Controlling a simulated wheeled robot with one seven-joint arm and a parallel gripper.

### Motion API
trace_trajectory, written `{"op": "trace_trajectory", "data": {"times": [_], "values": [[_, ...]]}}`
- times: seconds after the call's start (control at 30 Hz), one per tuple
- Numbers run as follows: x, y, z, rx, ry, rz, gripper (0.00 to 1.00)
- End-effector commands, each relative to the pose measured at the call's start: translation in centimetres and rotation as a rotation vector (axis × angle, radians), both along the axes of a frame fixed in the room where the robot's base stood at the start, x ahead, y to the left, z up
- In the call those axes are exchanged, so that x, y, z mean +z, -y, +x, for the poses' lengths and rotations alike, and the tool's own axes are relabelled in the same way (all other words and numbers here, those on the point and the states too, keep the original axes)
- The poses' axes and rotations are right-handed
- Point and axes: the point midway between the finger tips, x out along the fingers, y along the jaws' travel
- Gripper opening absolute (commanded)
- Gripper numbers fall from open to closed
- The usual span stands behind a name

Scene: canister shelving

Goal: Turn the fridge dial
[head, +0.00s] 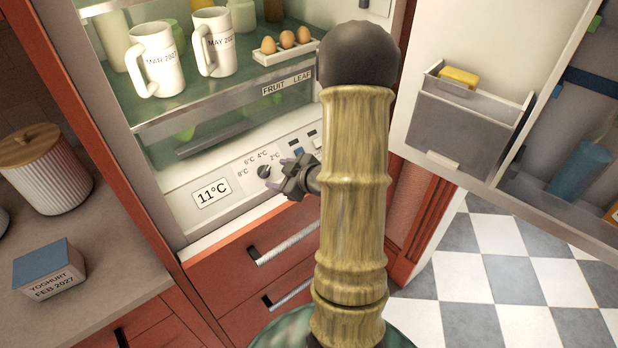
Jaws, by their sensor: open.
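The fridge dial (264,171) is a small dark round knob on the white panel at the bottom of the open fridge. Marks 8°C, 6°C, 4°C and 2°C stand around its left and upper sides. A display (212,192) to its lower left reads 11°C. My gripper (283,176) is open, just right of the dial, with its fingers toward the knob. I cannot tell whether they touch it. My arm covers the right part of the panel.
Above stand two white mugs (157,62) and an egg tray (284,53) on a glass shelf (190,108). The open fridge door (409,128) is at right. A yoghurt box (49,275) and a ribbed canister (46,172) stand on the left counter. Drawers (232,270) lie below.

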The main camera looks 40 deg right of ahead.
Motion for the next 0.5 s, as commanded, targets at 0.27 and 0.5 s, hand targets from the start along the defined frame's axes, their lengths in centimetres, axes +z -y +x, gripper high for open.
{"op": "trace_trajectory", "data": {"times": [0.27, 0.5], "values": [[2.8, 1.2, -5.0, -0.004, 0.002, -0.002, 0.56], [4.8, 2.0, -8.9, -0.004, 0.002, -0.003, 0.56]]}}
